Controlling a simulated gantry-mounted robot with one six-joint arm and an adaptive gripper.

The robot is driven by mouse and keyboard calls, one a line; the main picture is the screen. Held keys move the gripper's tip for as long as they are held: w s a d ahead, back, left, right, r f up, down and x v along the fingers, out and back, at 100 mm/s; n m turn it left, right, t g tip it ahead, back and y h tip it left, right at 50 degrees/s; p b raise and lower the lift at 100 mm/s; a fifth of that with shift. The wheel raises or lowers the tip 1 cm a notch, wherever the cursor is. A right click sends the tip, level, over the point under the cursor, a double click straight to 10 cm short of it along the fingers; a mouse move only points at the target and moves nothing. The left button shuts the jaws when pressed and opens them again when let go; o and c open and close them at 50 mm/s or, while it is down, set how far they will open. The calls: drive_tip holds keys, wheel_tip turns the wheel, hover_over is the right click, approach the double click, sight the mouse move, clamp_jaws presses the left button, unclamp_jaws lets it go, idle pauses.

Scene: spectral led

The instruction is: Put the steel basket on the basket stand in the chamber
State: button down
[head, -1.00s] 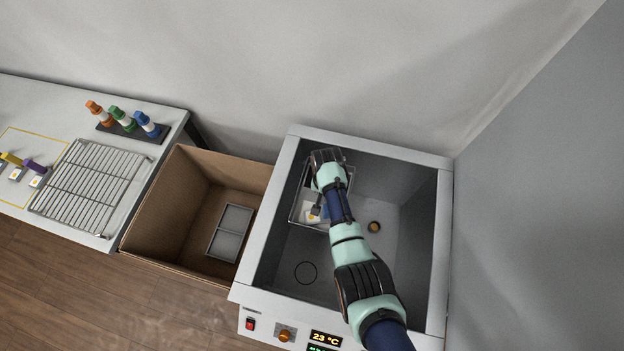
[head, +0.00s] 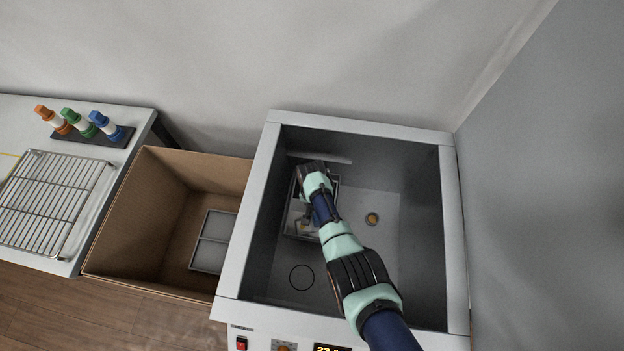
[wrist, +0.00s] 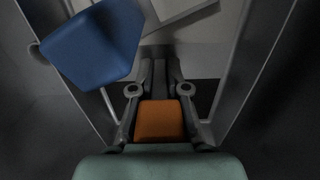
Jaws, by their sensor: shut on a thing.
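The steel basket (head: 291,214) is down inside the grey chamber (head: 438,245), toward its back left. It holds small pale and coloured items that are partly hidden. My gripper (head: 311,172) is over the basket's back part, and its fingers are hidden there in the head view. In the wrist view, an orange block (wrist: 160,120) sits between my fingers, which are shut on the basket's grip. A blue faceted piece (wrist: 97,45) is close to the camera. The basket stand cannot be made out, and I cannot tell whether the basket rests on anything.
A cardboard box (head: 125,215) with a divided tray (head: 213,241) stands to the left. The chamber's right side is free.

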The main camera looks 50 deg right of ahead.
wheel_tip(320, 180, down, 11)
drive_tip(key=b, duration=0.7)
drive_tip(key=shift+f+b, duration=0.2)
drive_tip(key=shift+b, duration=0.15)
drive_tip(key=shift+r, duration=0.2)
drive_tip(key=shift+f, duration=0.2)
drive_tip(key=c, duration=1.2)
unclamp_jaws()
drive_tip(key=shift+o, duration=0.2)
drive_tip(key=shift+r, duration=0.15)
wheel_tip(320, 180, up, 12)
drive_tip(key=p, duration=1)
